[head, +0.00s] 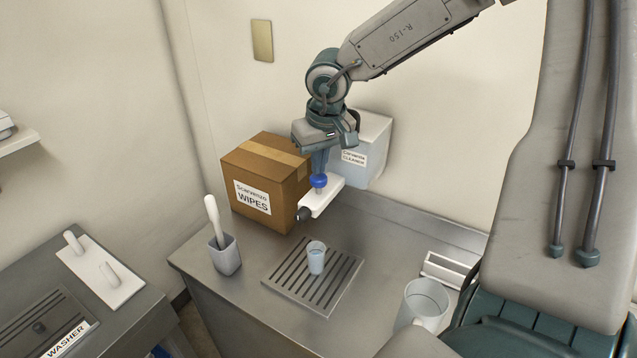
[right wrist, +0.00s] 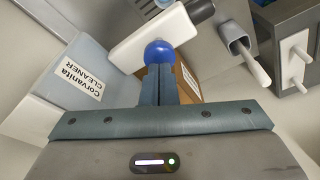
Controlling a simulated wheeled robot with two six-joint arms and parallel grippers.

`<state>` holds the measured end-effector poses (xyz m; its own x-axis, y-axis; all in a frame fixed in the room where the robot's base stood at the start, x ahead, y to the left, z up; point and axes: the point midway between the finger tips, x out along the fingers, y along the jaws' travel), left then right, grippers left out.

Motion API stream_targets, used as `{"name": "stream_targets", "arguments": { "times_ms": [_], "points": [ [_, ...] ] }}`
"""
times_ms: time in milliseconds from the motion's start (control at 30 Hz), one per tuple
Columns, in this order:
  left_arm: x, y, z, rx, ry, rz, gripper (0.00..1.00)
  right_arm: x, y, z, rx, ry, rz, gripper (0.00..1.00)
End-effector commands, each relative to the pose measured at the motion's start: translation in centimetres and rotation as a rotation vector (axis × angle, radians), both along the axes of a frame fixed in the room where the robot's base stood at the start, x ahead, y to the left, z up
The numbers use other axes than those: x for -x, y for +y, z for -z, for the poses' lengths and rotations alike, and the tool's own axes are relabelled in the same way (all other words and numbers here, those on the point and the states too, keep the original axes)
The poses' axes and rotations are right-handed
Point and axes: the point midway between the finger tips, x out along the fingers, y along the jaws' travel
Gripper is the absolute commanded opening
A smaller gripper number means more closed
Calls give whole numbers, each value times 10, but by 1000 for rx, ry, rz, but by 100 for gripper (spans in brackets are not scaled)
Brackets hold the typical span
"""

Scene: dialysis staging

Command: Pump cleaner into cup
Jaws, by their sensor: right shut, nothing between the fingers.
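The cleaner container (head: 375,145) is a pale blue box labelled "Corvanita CLEANER" at the back of the counter; it also shows in the right wrist view (right wrist: 72,62). Its white pump head (head: 325,197) sticks out toward the front, with a dark nozzle (head: 304,214) and a blue knob (head: 319,181) on top. A small pale blue cup (head: 316,262) stands upright on the slotted drip tray (head: 338,290), below and in front of the nozzle. My right gripper (head: 319,172) is shut and empty, pointing down with its fingertips at the blue knob (right wrist: 158,55); contact is hard to tell. My left gripper is not visible.
A cardboard wipes box (head: 248,188) stands left of the pump. A grey holder (head: 226,258) with a white-handled tool is at the counter's left. A larger clear beaker (head: 426,303) and a white rack (head: 447,270) are at the right. A washer bench (head: 110,310) is lower left.

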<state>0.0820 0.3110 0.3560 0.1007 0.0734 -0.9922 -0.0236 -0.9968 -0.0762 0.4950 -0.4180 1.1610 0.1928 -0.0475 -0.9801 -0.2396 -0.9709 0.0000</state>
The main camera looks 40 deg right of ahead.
Motion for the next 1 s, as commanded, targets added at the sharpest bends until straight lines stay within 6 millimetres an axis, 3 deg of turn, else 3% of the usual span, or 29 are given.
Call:
{"name": "stream_targets", "arguments": {
  "times_ms": [1000],
  "points": [
    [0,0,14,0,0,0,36,0,0,16,0,1,0,0]
  ]
}}
